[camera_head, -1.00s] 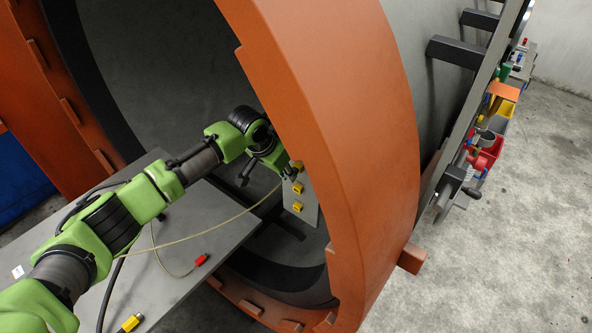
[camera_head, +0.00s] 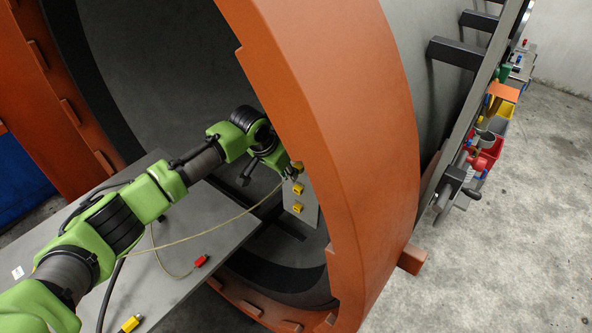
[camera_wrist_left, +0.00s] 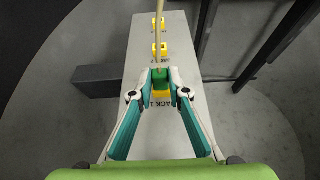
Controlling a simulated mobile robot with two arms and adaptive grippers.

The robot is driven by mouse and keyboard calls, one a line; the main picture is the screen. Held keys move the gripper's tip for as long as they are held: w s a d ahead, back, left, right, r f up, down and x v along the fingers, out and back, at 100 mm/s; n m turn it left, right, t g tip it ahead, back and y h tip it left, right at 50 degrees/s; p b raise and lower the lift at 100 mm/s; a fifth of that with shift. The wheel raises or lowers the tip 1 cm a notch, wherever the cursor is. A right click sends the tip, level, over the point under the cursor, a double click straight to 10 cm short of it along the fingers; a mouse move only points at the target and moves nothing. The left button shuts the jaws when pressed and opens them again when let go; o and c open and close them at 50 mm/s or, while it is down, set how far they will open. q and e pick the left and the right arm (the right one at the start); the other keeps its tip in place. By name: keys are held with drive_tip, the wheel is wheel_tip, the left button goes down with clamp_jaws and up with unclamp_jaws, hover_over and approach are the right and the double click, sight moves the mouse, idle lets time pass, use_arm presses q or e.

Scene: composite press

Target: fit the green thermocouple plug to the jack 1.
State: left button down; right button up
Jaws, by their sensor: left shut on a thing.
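My left gripper (camera_wrist_left: 160,84) is shut on the green thermocouple plug (camera_wrist_left: 160,75), which shows between the fingertips with its pale cable running up the picture. A yellow jack (camera_wrist_left: 163,95), by the printed label JACK 1, is directly at the plug and partly covered by it and the fingers. I cannot tell whether the plug is in that jack or just in front of it. In the head view my left gripper (camera_head: 291,172) is at the upper part of the grey jack panel (camera_head: 309,211), and the plug is too small to make out. My right gripper is not in view.
Two more yellow jacks, one (camera_wrist_left: 160,50) and another (camera_wrist_left: 159,23), line the panel beyond. The orange ring (camera_head: 340,130) rises close beside my left arm. A red plug (camera_head: 202,261) and a yellow plug (camera_head: 130,323) lie on the grey platform (camera_head: 190,240).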

use_arm(q)
drive_tip(key=c, duration=1.8)
unclamp_jaws()
drive_tip(key=shift+c, duration=0.2)
drive_tip(key=shift+w, duration=0.1)
